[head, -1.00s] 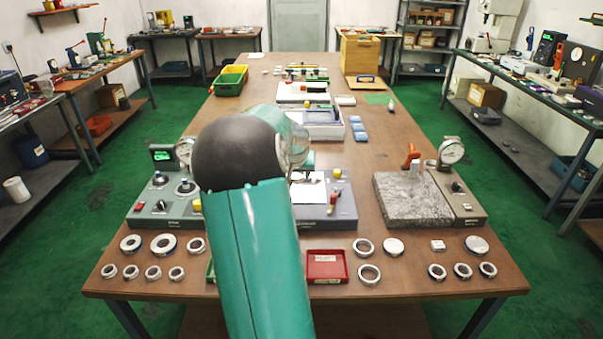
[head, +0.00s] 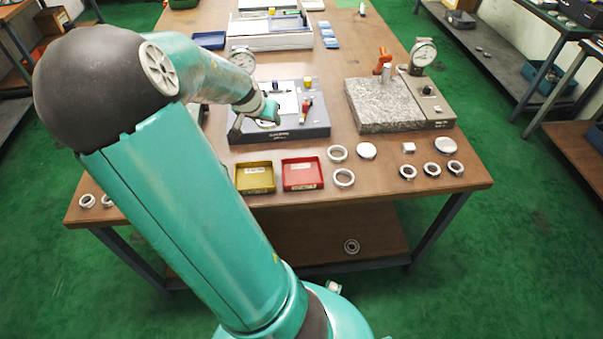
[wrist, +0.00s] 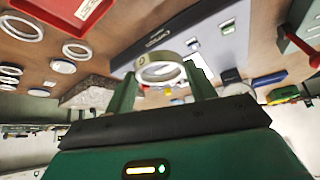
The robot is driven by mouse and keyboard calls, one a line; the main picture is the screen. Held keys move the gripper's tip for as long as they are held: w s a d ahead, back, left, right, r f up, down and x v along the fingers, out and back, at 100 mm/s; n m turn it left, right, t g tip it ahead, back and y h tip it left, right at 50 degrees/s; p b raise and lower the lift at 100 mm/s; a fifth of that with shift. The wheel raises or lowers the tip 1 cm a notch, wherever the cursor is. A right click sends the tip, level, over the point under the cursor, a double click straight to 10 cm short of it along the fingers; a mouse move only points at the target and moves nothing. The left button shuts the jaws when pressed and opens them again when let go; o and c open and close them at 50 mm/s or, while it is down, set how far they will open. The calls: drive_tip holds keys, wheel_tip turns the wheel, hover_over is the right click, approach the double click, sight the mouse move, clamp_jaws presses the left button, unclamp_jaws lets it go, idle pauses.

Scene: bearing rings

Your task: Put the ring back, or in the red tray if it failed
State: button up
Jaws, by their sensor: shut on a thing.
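My gripper (wrist: 160,72) is shut on a pale metal ring (wrist: 145,60), held between its two green fingers in the wrist view.
A yellow tray (head: 255,188) stands left of the red one. Several rings and discs, such as this ring (head: 344,186), lie to the right. A granite plate (head: 385,105) with a dial gauge (head: 424,52) stands behind them. Another ring (head: 352,246) lies on the lower shelf.

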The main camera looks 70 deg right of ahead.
drive_tip(key=s+a+m+g+y, duration=0.4)
drive_tip(key=s+a+m+g, duration=0.2)
drive_tip(key=s+a+m, duration=0.95)
drive_tip(key=n, duration=0.1)
hover_over(304, 175)
drive_tip(key=w+a, duration=0.1)
drive_tip(key=a, duration=0.1)
drive_tip(key=shift+g, duration=0.3)
drive_tip(key=f, duration=0.8)
drive_tip(key=shift+w+d, duration=0.1)
drive_tip(key=shift+w, duration=0.1)
drive_tip(key=shift+w+d+f, duration=0.25)
drive_tip(key=shift+d+f, duration=0.3)
drive_tip(key=shift+f, duration=0.25)
drive_tip(key=shift+f+n, duration=0.25)
drive_tip(key=shift+f, duration=1.2)
drive_tip(key=o, duration=0.8)
drive_tip(key=shift+f, duration=0.15)
